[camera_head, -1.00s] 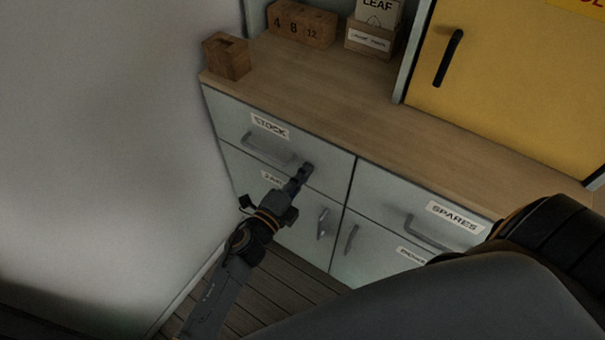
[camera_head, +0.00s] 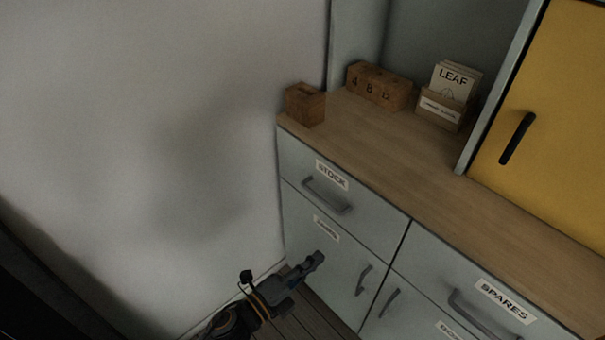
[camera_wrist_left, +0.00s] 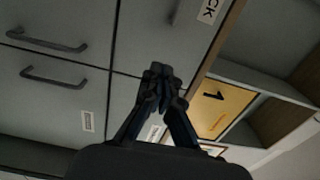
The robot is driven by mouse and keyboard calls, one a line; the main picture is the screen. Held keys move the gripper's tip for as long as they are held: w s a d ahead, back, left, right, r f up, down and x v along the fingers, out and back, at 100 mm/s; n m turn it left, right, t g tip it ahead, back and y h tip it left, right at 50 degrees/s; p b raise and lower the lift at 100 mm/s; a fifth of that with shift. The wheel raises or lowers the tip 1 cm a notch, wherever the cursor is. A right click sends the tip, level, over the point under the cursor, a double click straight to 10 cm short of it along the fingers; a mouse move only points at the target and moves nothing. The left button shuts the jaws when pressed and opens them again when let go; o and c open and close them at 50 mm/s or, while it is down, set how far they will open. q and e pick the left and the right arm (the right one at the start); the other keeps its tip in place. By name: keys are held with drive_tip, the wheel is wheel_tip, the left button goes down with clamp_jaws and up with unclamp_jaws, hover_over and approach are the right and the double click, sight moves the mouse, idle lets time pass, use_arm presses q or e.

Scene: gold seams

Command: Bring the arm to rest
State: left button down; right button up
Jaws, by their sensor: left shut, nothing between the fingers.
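My left gripper (camera_head: 314,262) is low in front of the grey cabinet's lower left door, in the head view. Its fingers are together with nothing between them. In the left wrist view the closed fingers (camera_wrist_left: 162,78) show at the centre, against the cabinet front. I cannot tell whether they touch the door. My right gripper is not in view.
The STOCK drawer (camera_head: 316,181) and SPARES drawer (camera_head: 455,282) are shut. The wooden worktop (camera_head: 400,160) holds a small wooden box (camera_head: 305,104), a number block (camera_head: 379,86) and a LEAF card box (camera_head: 440,108). A yellow door (camera_head: 560,130) stands right. A bare wall (camera_head: 150,130) is left.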

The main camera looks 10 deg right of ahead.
use_arm(q)
drive_tip(key=s+a+f+n+y+p, duration=0.1)
drive_tip(key=a+f+n+y, duration=0.4)
drive_tip(key=a+f+n, duration=0.6)
drive_tip(key=a+f+n+y+p, duration=0.1)
drive_tip(key=a+f+n+y, duration=0.35)
drive_tip(key=a+f, duration=0.65)
drive_tip(key=s+a+f+n+g+y, duration=0.1)
drive_tip(key=s+a+f+n+y, duration=0.15)
drive_tip(key=s+f, duration=0.45)
drive_tip(key=s+a+f+n+g+y, duration=0.2)
drive_tip(key=s+a+f+n, duration=0.15)
drive_tip(key=s+f, duration=0.3)
drive_tip(key=s+a+f+n+g+p, duration=0.1)
drive_tip(key=s+a+f+n+g, duration=0.1)
drive_tip(key=s, duration=0.8)
drive_tip(key=s+a+f+n+g+y, duration=0.1)
drive_tip(key=s+a+f+n+g, duration=0.2)
drive_tip(key=s, duration=0.7)
drive_tip(key=shift+s+a+f+n+y+p, duration=0.15)
drive_tip(key=shift+a+f+n+y+p, duration=0.2)
drive_tip(key=shift+a+f+n, duration=0.35)
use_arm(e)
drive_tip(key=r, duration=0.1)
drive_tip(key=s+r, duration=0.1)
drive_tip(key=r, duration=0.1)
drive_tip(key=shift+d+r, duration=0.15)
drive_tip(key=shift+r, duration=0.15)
use_arm(q)
drive_tip(key=shift+d+f, duration=0.15)
